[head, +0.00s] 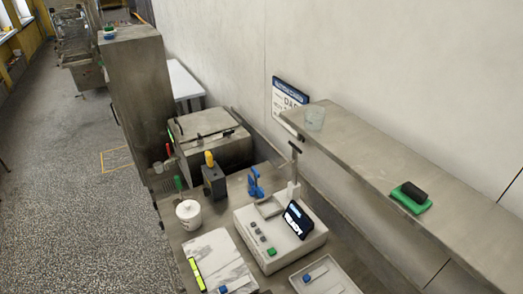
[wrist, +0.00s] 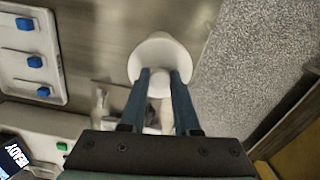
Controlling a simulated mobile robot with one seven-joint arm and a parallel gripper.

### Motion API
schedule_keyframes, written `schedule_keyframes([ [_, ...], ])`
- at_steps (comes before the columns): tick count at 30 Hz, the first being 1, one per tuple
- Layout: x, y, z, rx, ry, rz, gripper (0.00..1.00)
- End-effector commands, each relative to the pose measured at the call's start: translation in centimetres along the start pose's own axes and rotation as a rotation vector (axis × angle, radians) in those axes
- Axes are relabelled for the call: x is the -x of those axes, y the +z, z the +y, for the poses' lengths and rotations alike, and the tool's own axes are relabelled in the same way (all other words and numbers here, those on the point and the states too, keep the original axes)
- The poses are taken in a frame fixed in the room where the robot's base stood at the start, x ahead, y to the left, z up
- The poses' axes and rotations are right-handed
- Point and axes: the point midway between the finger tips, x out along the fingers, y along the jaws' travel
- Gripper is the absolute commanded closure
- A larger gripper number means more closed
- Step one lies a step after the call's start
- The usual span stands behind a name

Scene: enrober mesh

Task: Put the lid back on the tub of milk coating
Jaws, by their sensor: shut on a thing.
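In the wrist view, my gripper (wrist: 160,76) is shut on the small knob of a round white lid (wrist: 158,50). The lid's disc shows beyond the fingertips, over the grey metal worktop. In the head view, a white tub (head: 188,214) with a small dark mark on its side stands upright near the worktop's left edge. Its top is too small to make out clearly. My gripper and the held lid do not show in the head view, and I cannot pick out the tub in the wrist view.
A machine with a READY screen (head: 297,220) stands right of the tub, and a marble slab (head: 218,260) lies in front. A tray (head: 325,276) holds blue pieces. A dark block with a yellow-topped tool (head: 213,181) stands behind the tub. A shelf (head: 375,158) runs along the wall.

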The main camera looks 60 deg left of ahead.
Motion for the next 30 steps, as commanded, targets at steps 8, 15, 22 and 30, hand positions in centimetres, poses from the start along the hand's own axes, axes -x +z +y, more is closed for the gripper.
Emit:
schedule_keyframes([
  [8,0.02,-0.01,0.02,0.0,0.0,0.0,1.0],
  [15,0.04,-0.01,0.03,0.0,0.001,0.0,1.0],
  [22,-0.05,-0.02,0.03,0.0,0.001,0.0,1.0],
  [30,-0.04,-0.02,0.03,0.0,0.001,0.0,0.54],
])
